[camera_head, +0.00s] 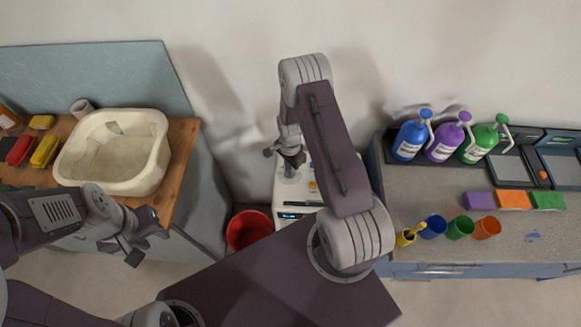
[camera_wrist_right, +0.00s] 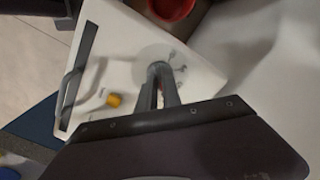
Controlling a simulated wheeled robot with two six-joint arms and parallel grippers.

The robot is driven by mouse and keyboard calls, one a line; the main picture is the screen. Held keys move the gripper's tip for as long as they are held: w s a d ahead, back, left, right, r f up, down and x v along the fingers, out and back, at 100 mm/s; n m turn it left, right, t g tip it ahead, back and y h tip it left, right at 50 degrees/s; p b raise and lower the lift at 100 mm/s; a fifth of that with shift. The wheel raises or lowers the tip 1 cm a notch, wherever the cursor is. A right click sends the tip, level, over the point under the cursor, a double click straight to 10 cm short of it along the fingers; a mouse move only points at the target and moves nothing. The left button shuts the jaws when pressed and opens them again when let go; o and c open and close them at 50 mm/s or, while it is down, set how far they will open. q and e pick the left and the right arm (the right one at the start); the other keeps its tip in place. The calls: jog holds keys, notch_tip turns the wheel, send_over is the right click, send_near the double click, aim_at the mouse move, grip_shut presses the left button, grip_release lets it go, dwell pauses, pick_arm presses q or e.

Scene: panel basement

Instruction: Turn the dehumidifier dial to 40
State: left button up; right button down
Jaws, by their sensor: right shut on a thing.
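The dehumidifier is a white box (camera_head: 289,193) on the floor against the wall, with a small lit display (camera_head: 290,216) on its front. In the right wrist view its white top (camera_wrist_right: 205,72) carries a pale round dial plate (camera_wrist_right: 148,56) with small dark marks I cannot read. My right gripper (camera_head: 291,174) reaches down onto the top from above. In the wrist view its fingers (camera_wrist_right: 159,80) are shut on the dial at the plate's middle; the dial is mostly hidden by them. My left gripper (camera_head: 146,242) is open and empty, left of the dehumidifier.
A red bucket (camera_head: 248,229) stands beside the dehumidifier. An orange button (camera_wrist_right: 114,100) sits on its top. At left, a wooden counter holds a white basin (camera_head: 150,180). At right, a counter (camera_head: 420,200) holds bottles, sponges and cups.

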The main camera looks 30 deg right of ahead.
jog(key=c, duration=1.7)
grip_release()
jog(key=shift+s, duration=0.1)
jog(key=shift+o, duration=0.9)
jog(key=shift+a, duration=0.2)
jog(key=shift+r, duration=0.1)
jog(key=shift+d+r, duration=0.1)
jog(key=shift+r, duration=0.1)
notch_tip(320, 180, up, 8)
jog(key=shift+f+b, duration=0.2)
jog(key=shift+b, duration=0.55)
jog(key=shift+r, duration=0.5)
